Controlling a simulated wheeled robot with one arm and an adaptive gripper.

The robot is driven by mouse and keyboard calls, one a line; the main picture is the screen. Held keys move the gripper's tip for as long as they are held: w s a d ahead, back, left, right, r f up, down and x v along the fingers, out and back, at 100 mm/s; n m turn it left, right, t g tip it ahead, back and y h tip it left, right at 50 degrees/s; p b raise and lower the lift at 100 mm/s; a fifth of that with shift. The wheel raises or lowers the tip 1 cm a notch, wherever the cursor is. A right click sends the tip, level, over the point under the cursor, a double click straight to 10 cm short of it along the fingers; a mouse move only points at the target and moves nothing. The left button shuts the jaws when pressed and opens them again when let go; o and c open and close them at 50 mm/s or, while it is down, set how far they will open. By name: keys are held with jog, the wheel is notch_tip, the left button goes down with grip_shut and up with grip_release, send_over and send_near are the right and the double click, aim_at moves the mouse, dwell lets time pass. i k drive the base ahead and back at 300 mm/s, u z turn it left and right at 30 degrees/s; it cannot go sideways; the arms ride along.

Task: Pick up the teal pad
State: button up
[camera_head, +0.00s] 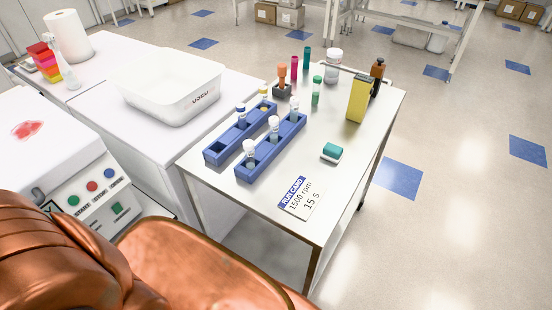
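The teal pad (332,151) is a small block with a teal top and a pale lower layer. It lies flat on the bare right part of the steel cart top (215,184), right of the blue tube racks and behind the white run card. Nothing touches it. My gripper is not in view. Copper-coloured parts fill the lower left corner and the bottom edge; I cannot tell which parts they are.
Two blue racks (242,172) with capped tubes stand left of the pad. A run card (298,197) lies in front. A yellow box (358,98), brown bottle (376,76) and green tube (316,91) stand behind. A white basin (168,95) sits on the left bench.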

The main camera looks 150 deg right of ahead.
aim_at(331, 153)
jog(key=z, duration=6)
jog(key=i, duration=0.45)
jog(key=u, duration=2.25)
